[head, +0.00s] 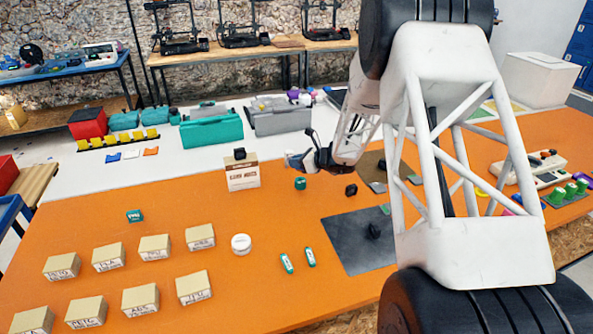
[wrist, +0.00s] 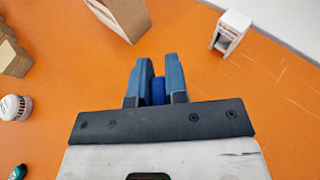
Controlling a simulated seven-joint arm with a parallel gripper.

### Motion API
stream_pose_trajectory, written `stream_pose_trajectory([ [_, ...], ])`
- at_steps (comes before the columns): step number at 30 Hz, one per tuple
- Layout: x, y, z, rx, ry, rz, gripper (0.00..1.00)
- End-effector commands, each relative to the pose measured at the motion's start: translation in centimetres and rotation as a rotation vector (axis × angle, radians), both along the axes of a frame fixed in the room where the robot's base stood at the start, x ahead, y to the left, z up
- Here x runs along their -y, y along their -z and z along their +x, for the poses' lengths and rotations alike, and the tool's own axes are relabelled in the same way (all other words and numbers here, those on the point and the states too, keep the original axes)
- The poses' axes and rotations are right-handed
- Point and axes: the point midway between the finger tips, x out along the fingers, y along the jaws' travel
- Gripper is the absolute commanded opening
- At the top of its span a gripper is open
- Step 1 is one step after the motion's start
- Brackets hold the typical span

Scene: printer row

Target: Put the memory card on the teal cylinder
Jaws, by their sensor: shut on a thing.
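My gripper (head: 297,160) is above the orange table, left of my large white arm link in the head view. In the wrist view its blue-grey fingers (wrist: 157,85) are shut on a small dark blue piece (wrist: 158,91), which looks like the memory card. Most of this piece is hidden between the fingers. A small teal cylinder (head: 300,184) with a dark top stands on the table, just below my gripper in the head view and apart from it. I cannot make it out in the wrist view.
A labelled box (head: 242,175) stands left of the gripper. A white round tub (head: 241,244), two green-and-white sticks (head: 286,263) and several tan boxes (head: 155,247) are nearer. A dark mat (head: 350,245) lies to the right. Open orange table surrounds the cylinder.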

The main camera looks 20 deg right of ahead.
Motion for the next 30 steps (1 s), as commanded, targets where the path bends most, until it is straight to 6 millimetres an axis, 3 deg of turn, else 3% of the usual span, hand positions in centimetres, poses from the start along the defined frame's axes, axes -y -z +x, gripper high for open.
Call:
stream_pose_trajectory([
  [5, 0.0, 0.2, 0.0, -0.001, 0.0, 0.001, 0.0],
  [16, 0.0, 3.4, 0.0, -0.001, 0.001, 0.001, 0.0],
  [30, 0.0, 3.8, 0.0, 0.0, 0.0, 0.0, 0.0],
])
